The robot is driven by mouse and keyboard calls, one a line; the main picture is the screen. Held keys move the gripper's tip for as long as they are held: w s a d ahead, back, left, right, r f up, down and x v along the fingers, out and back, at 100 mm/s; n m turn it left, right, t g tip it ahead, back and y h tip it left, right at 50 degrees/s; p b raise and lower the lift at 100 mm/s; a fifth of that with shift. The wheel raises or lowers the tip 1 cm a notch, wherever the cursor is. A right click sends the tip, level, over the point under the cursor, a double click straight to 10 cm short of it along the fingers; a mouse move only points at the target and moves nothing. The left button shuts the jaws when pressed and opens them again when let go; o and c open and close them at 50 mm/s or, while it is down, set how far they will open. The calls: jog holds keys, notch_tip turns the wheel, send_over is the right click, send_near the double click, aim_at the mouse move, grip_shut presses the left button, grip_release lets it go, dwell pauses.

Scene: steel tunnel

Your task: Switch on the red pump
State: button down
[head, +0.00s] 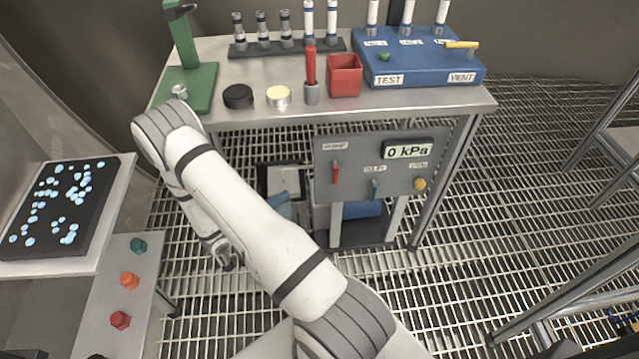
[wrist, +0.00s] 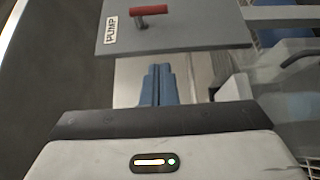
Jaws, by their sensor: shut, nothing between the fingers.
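The red pump lever (head: 336,172) sits at the left of the grey control panel (head: 355,187) under the bench. In the wrist view the lever (wrist: 149,10) lies beside its PUMP label (wrist: 111,31). Its handle runs along the panel's vertical; whether that means on or off I cannot tell. The panel's display (head: 408,151) reads 0 kPa. My gripper (wrist: 160,86) is shut and empty, its blue fingers together. They are short of the panel's near edge, apart from the lever. In the head view my arm hides most of the gripper.
A blue lever (head: 375,187) and a yellow knob (head: 420,184) share the panel. The bench (head: 440,98) above carries a green stand (head: 200,85), a red cup (head: 345,75) and a blue valve block (head: 420,68). Colored buttons (head: 130,281) are at left.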

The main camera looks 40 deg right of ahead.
aim_at(335, 172)
jog(key=shift+d, duration=0.1)
jog(key=shift+s+d+b, duration=0.25)
jog(key=shift+s+d, duration=0.15)
jog(key=shift+d, duration=1.75)
jog(key=shift+s+d+b, duration=0.25)
jog(key=shift+s+d, duration=0.15)
jog(key=shift+d, duration=1.7)
jog(key=shift+s+d+b, duration=0.25)
jog(key=shift+s+d, duration=0.15)
jog(key=shift+d, duration=1.75)
jog(key=shift+f+b, duration=0.15)
jog(key=shift+b, duration=0.2)
